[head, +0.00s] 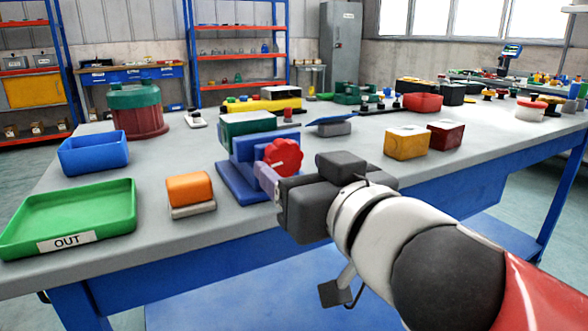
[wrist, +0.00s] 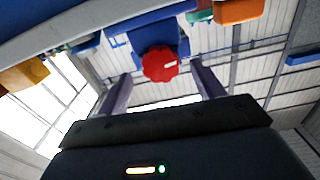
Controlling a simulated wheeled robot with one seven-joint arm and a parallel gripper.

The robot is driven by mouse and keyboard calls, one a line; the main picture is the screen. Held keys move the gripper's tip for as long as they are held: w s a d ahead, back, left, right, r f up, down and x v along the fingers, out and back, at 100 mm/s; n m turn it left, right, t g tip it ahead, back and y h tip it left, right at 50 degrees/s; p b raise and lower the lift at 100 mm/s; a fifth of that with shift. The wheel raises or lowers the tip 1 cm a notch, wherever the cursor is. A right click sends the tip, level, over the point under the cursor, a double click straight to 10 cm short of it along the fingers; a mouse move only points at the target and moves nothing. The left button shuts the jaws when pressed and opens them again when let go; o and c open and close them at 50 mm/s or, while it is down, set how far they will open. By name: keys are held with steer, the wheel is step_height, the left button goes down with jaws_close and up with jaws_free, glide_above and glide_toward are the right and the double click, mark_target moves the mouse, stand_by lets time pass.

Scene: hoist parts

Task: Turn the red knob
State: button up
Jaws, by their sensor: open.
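The red knob (head: 283,157) is a scalloped disc with a pale mark, set upright on the front of a blue bracket (head: 240,180) near the table's front edge. In the wrist view the red knob (wrist: 160,64) lies ahead, between my two fingers, with the pale mark pointing right. My gripper (head: 266,182) is at the knob's near side, slightly below it in the head view. In the wrist view my gripper (wrist: 158,85) is open, its fingers spread wider than the knob. I see no contact with the knob.
An orange block on a grey base (head: 190,188) and a green OUT tray (head: 75,215) stand left of the bracket. A blue bin (head: 93,155) is behind them. A yellow box (head: 406,143) and a dark red box (head: 446,134) stand to the right. The table front is bare there.

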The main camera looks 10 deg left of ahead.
steer(key=shift+x, duration=0.85)
steer(key=c, duration=1)
steer(key=shift+n, duration=0.3)
